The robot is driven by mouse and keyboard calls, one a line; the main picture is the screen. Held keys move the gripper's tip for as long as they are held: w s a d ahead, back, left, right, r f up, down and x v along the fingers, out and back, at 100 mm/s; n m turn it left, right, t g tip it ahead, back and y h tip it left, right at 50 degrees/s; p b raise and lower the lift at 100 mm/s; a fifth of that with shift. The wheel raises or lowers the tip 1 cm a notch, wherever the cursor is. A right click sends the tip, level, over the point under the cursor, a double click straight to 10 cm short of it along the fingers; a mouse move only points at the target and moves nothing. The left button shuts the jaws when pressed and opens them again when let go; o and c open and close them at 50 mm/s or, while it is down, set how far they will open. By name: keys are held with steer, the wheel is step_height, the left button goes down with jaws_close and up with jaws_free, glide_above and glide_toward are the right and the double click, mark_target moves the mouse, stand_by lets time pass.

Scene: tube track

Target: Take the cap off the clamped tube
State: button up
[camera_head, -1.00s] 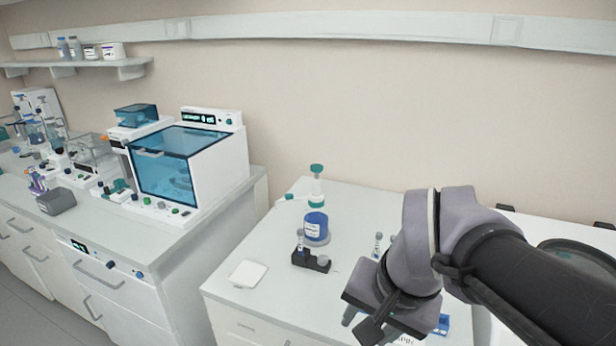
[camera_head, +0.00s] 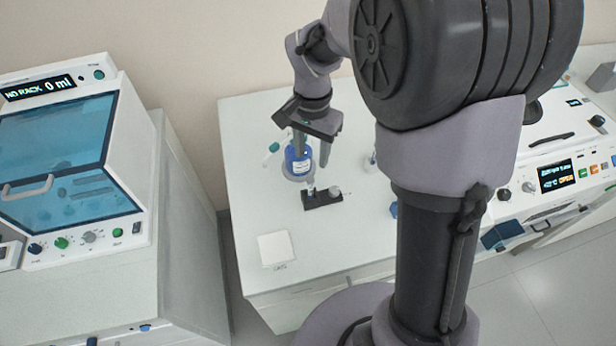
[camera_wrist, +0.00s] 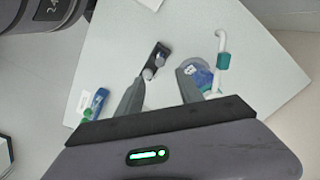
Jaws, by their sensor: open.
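The clamped tube (camera_head: 311,189) stands upright in a small black clamp block (camera_head: 325,199) on the white bench, close in front of the blue bottle. In the wrist view the block (camera_wrist: 158,52) shows between and beyond my fingers, with a round greyish top (camera_wrist: 148,74) near the left fingertip; I cannot tell whether it is the cap or the clamp knob. My gripper (camera_head: 313,158) is open and empty, pointing down above the block. It also shows in the wrist view (camera_wrist: 163,76). No contact with the tube is visible.
A blue wash bottle (camera_head: 298,160) stands right behind the block, near my finger; its teal-collared spout (camera_wrist: 222,60) sticks out. A white pad (camera_head: 275,248) lies at the front left. A blue-and-green item (camera_wrist: 95,104) lies left in the wrist view.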

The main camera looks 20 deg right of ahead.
mark_target(310, 178)
steer(key=f+b, duration=0.1)
steer(key=f, duration=0.3)
steer(key=f+b, duration=0.1)
steer(key=f, duration=0.3)
steer(key=shift+s+a, duration=0.1)
steer(key=shift+a, duration=0.1)
steer(key=shift+r, duration=0.15)
jaws_close()
